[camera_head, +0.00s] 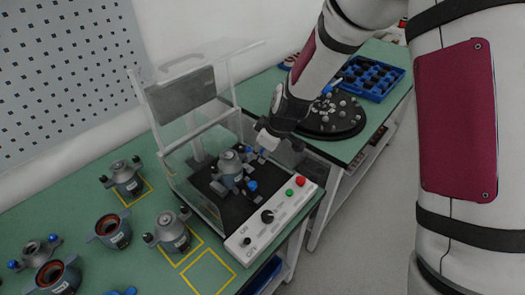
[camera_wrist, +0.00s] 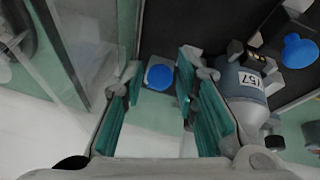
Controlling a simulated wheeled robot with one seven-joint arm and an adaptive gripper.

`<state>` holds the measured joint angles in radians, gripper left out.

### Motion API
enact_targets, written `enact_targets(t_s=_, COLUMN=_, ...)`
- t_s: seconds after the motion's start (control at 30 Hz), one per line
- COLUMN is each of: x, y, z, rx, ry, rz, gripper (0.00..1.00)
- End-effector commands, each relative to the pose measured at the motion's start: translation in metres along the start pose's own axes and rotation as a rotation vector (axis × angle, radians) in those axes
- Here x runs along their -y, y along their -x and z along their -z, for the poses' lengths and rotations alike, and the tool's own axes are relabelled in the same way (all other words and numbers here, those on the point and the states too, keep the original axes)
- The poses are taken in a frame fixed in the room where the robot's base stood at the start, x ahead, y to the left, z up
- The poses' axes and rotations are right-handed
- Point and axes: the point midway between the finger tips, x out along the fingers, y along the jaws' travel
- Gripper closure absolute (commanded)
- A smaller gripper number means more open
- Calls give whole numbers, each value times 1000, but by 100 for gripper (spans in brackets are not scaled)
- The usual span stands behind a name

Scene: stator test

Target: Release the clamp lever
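The test fixture (camera_head: 206,209) has a black bed, with a grey motor (camera_head: 229,168) upright on it. The motor shows in the wrist view with a "157" label (camera_wrist: 243,85). A blue-knobbed clamp lever (camera_wrist: 159,77) lies between the fingertips of my gripper (camera_wrist: 160,72) in the wrist view. The teal fingers are apart, with a gap on each side of the knob. A second blue knob (camera_wrist: 298,50) is on the motor's far side; a blue knob (camera_head: 252,186) shows at the fixture's front. My gripper (camera_head: 266,143) partly hides the fixture's right side in the head view.
A clear guard (camera_head: 185,80) rises behind the fixture. A control panel (camera_head: 267,217) with red and green buttons runs along its front. Several motors and housings (camera_head: 170,232) stand at left on the green table. A round black tray (camera_head: 332,118) and blue bin (camera_head: 368,76) stand behind.

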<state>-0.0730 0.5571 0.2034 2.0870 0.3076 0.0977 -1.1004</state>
Motion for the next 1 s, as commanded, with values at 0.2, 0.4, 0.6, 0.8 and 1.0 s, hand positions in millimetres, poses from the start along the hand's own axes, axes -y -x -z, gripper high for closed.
enact_targets(t_s=0.2, x=0, y=-10, z=0, rx=0, ry=1, rz=-1, gripper=72)
enact_targets(t_s=0.4, x=0, y=-10, z=0, rx=0, ry=0, rz=-1, gripper=72)
enact_targets(t_s=0.6, x=0, y=-10, z=0, rx=0, ry=0, rz=-1, gripper=100)
enact_targets(t_s=0.8, x=0, y=-10, z=0, rx=2, ry=0, rz=0, gripper=100)
enact_targets(t_s=1.0, x=1, y=-10, z=4, rx=41, ry=8, rz=16, gripper=100)
